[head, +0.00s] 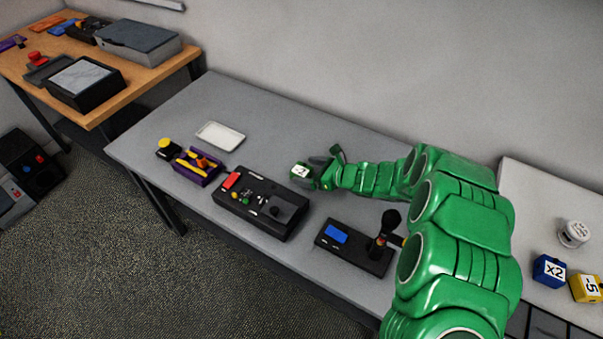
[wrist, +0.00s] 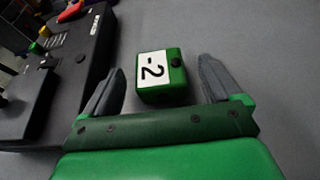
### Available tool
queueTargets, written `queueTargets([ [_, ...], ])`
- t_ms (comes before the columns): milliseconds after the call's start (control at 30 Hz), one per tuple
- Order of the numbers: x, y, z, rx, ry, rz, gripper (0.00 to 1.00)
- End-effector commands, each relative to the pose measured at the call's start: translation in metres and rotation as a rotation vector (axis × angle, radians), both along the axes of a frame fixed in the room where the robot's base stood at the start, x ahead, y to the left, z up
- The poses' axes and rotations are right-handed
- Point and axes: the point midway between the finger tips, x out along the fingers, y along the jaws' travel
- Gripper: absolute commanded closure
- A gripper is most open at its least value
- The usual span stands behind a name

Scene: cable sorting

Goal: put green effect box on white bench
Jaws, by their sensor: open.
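The green effect box (head: 301,171) sits on the grey table (head: 250,115), beyond the right end of the large black control box. In the wrist view the box (wrist: 163,90) shows a white label reading "-2" and a black knob on its green side. My gripper (head: 317,167) is low over the table at the box. Its two dark fingers (wrist: 162,70) are open, one on each side of the box, with gaps between them and it. The white bench (head: 520,190) is at the right, partly hidden behind my green arm.
A black control box (head: 262,204) and a black joystick panel (head: 352,247) lie near the table's front edge. A blue "x2" box (head: 548,270), a yellow "-5" box (head: 586,288) and a white round item (head: 573,234) are on the white bench. The bench's back left is bare.

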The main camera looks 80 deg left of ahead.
Motion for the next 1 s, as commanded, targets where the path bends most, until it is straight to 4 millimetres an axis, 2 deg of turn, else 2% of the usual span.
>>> queueTargets([
  [333, -0.029, 0.026, -0.015, -0.002, 0.001, 0.002, 0.08],
  [633, -0.032, 0.03, -0.016, -0.001, 0.001, 0.001, 0.08],
  [1000, -0.032, 0.03, -0.016, -0.001, 0.001, 0.001, 0.65],
])
